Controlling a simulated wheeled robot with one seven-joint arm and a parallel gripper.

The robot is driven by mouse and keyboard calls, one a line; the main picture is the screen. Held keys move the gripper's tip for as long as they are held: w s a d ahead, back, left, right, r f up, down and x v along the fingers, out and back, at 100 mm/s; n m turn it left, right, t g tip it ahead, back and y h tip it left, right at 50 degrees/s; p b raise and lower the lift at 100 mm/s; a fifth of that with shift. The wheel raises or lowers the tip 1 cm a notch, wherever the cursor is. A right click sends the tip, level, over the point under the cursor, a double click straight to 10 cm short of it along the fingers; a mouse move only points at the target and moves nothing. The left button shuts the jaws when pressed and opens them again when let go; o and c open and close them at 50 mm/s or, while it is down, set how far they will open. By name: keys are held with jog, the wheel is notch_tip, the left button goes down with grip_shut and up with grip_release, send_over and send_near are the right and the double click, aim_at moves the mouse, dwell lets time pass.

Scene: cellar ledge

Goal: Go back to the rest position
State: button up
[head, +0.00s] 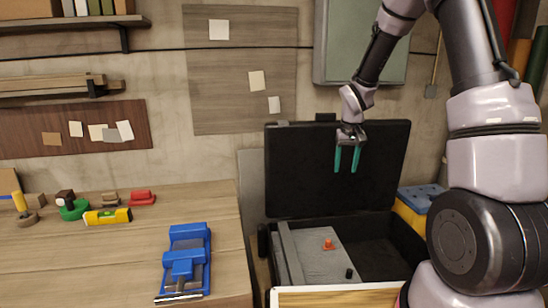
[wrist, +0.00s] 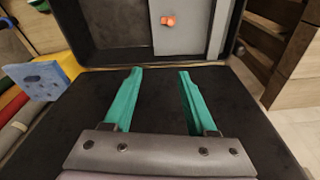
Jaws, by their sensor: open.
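My gripper (head: 347,160) hangs at the end of my raised arm, in front of the open lid of a black case (head: 290,180). Its two green fingers point down and stand apart with nothing between them. The wrist view also shows the open, empty fingers (wrist: 159,88) over the dark lid. A small orange piece (head: 328,244) lies on the grey panel (head: 312,262) inside the case, well below the gripper. It also shows in the wrist view (wrist: 168,20). A small black piece (head: 349,273) stands on the same panel.
A wooden bench (head: 120,255) at the left holds a blue vise (head: 186,260), a yellow level (head: 107,217), a red tool (head: 142,198) and other small items. A green-grey cabinet (head: 335,50) hangs on the wall behind my arm. A yellow box with blue lid (head: 420,196) stands right of the case.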

jog(key=s+d+r+m+t, duration=0.1)
jog(key=s+r, duration=0.5)
jog(key=r, duration=0.3)
jog(key=s+r+m+t, duration=0.1)
jog(key=s+r, duration=0.4)
jog(key=r, duration=0.4)
jog(key=s+r+m+t+y, duration=0.1)
jog(key=s+r, duration=0.3)
jog(key=s, duration=0.4)
jog(key=s+a+r+t+y, duration=0.1)
jog(key=s+r+t, duration=0.1)
jog(key=s, duration=0.6)
jog(key=shift+r+m, duration=0.4)
jog(key=shift+r, duration=0.45)
